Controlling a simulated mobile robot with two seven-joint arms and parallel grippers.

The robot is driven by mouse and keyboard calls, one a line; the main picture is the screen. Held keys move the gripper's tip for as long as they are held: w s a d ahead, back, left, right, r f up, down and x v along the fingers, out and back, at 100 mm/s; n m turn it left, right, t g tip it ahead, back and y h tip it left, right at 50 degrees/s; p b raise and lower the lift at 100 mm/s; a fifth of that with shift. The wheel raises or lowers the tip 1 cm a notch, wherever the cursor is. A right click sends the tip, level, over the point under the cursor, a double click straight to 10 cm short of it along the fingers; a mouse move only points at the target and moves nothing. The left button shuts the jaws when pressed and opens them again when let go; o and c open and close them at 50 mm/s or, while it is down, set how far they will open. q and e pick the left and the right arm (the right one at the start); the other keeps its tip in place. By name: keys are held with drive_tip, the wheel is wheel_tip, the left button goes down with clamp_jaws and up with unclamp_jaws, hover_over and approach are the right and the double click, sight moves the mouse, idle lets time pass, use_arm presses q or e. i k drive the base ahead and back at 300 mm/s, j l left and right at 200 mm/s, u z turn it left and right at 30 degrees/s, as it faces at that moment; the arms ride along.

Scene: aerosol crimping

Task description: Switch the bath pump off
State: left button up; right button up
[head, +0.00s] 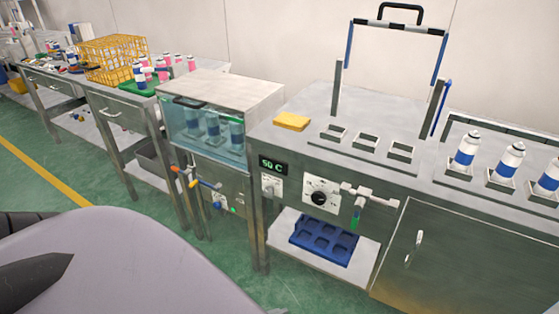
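The water bath (214,136) is a steel cabinet with a clear blue-tinted front, and several blue-and-white cans show behind it. A display (273,165) on the bench to its right reads 50 C. Below the display is a small white switch plate (271,186). To its right is a white plate with a black rotary knob (319,198). Under the bath is a small panel with a blue knob and a green spot (233,209). No label tells which control is the pump's, and switch positions are too small to read. Neither gripper is in view.
A white pipe with a green-tipped handle (355,216) juts out right of the knob. A blue crate (322,240) sits on the lower shelf. Green floor lies clear in front.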

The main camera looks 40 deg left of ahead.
sight(218, 205)
drive_tip(key=u, duration=1.8)
drive_tip(key=i+z, duration=0.1)
drive_tip(key=z, duration=0.25)
drive_tip(key=i+j+z, duration=0.1)
drive_tip(key=z, duration=0.3)
drive_tip(key=i+j+z, duration=0.4)
drive_tip(key=j, duration=0.3)
drive_tip(key=i+j, duration=0.45)
drive_tip(key=j, duration=0.2)
